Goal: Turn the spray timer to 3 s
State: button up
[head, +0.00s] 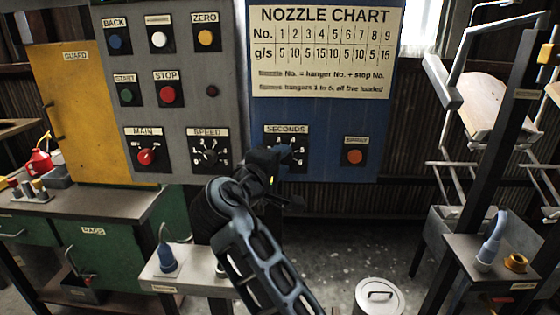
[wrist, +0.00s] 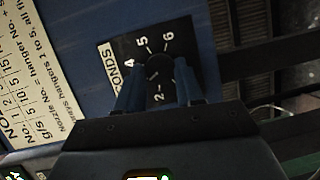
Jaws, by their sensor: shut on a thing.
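The spray timer is the black SECONDS dial (head: 299,137) on the blue panel, partly hidden behind my gripper (head: 284,157) in the head view. In the wrist view, the dial's round black knob (wrist: 159,68) sits between the two fingers of my gripper (wrist: 158,88), which is shut on it. White figures 2, 4, 5 and 6 show on the dial plate. The 3 is hidden, apparently behind the left finger. I cannot tell clearly which figure the knob's pointer faces.
The SPEED dial (head: 209,151) and MAIN switch (head: 146,157) are on the grey panel to the left. The nozzle chart (head: 325,52) hangs above. A lidded bin (head: 380,296) stands below.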

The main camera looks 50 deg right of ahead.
jog(key=shift+f+m, duration=0.1)
jog(key=shift+m, duration=0.2)
dwell(0.4)
jog(key=o, duration=1)
jog(key=shift+o, duration=0.2)
jog(key=v, duration=0.7)
jog(key=shift+s+a+r+b, duration=0.15)
jog(key=shift+a+r+b, duration=0.05)
jog(key=shift+a+b, duration=0.15)
